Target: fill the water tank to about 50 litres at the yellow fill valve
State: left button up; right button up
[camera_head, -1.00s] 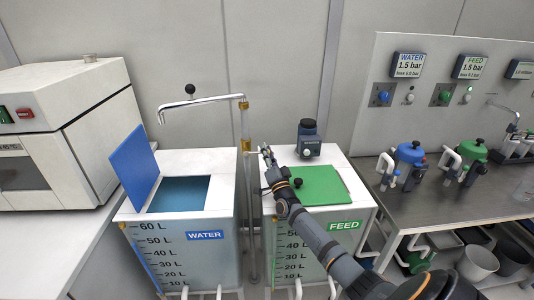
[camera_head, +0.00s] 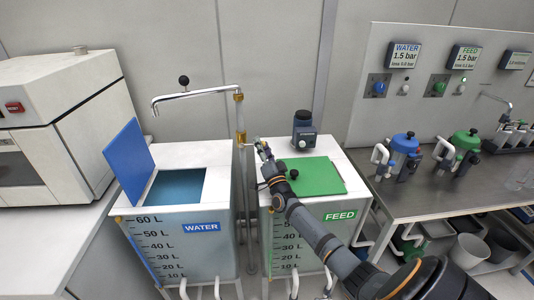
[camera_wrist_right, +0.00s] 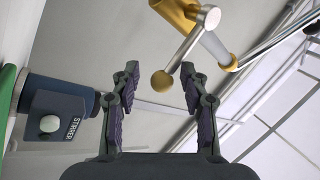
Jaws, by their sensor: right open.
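The white water tank (camera_head: 205,245) stands with its blue lid (camera_head: 130,160) raised. Blue shows inside its opening (camera_head: 175,187); I cannot read the level against the litre scale (camera_head: 145,250). A spout (camera_head: 190,95) from a standpipe reaches over the tank. The right gripper (camera_head: 262,148) is just right of the pipe. My left gripper is out of view.
The feed tank (camera_head: 310,245) with its closed green lid (camera_head: 315,177) lies under my right arm. A dark stirrer motor (camera_head: 304,130) stands behind the lid and shows left of the gripper in the wrist view (camera_wrist_right: 62,110). A metal bench (camera_head: 425,195) with pots is at right.

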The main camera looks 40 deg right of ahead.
jog(key=s+a, duration=0.3)
jog(key=s, duration=0.9)
jog(key=shift+a, duration=0.25)
jog(key=shift+f, duration=0.1)
